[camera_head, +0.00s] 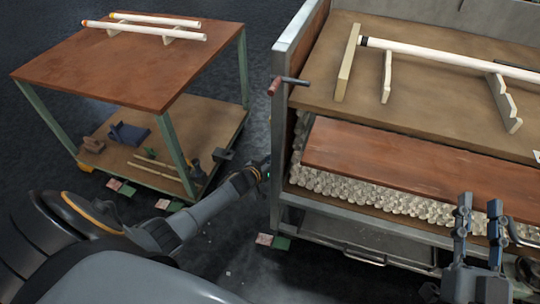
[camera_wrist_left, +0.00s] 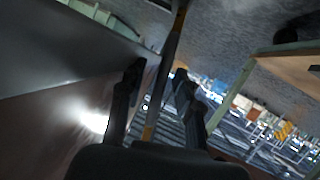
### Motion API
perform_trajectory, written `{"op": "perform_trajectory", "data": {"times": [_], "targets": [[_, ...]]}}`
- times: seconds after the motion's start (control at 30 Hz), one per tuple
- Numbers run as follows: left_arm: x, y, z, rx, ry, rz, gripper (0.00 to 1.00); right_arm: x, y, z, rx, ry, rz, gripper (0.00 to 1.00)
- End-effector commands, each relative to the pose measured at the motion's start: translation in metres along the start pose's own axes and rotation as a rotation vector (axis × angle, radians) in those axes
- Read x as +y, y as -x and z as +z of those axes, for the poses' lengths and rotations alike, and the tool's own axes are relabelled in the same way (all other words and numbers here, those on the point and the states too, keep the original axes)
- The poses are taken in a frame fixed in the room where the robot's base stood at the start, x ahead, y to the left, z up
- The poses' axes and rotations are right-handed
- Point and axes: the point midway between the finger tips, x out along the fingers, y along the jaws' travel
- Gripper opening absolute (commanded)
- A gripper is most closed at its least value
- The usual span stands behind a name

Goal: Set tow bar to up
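In the left wrist view a thin dark bar (camera_wrist_left: 173,45) with a yellowish section runs down between the fingers of my left gripper (camera_wrist_left: 160,72). The fingers stand apart with gaps on both sides of the bar; I cannot tell whether it is the tow bar or how far beyond the fingertips it lies. In the head view my left arm reaches low between the wooden cart and the metal bench, and its end (camera_head: 252,174) is small and dark. No tow bar is clearly visible there. My right gripper (camera_head: 479,208) is open and empty, fingers upward, before the bench.
The cart (camera_head: 120,65) at left holds white tubes on top and tools on its lower shelf. The bench (camera_head: 420,155) at right carries a long tube on wooden supports. A red-handled lever (camera_head: 274,87) sticks out from its left side. Dark floor lies between them.

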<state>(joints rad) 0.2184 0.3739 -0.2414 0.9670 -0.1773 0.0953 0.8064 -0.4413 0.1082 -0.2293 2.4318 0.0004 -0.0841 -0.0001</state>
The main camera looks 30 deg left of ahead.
Motion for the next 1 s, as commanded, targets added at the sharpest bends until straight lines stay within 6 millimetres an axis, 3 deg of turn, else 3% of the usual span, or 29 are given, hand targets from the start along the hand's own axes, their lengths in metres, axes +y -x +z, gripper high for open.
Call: {"op": "perform_trajectory", "data": {"times": [0.27,0.7,1.0], "targets": [[-0.001,0.03,0.001,-0.001,-0.001,0.001,0.34,0.0,0.0,0.0,0.0,0.0,0.0,0.32],[0.001,0.1,0.001,-0.001,0.001,0.001,0.34,0.0,0.0,0.0,0.001,0.001,0.001,0.32],[0.0,0.118,0.0,0.0,-0.001,0.001,0.34,0.0,0.0,0.0,0.001,0.001,0.001,0.32]]}}
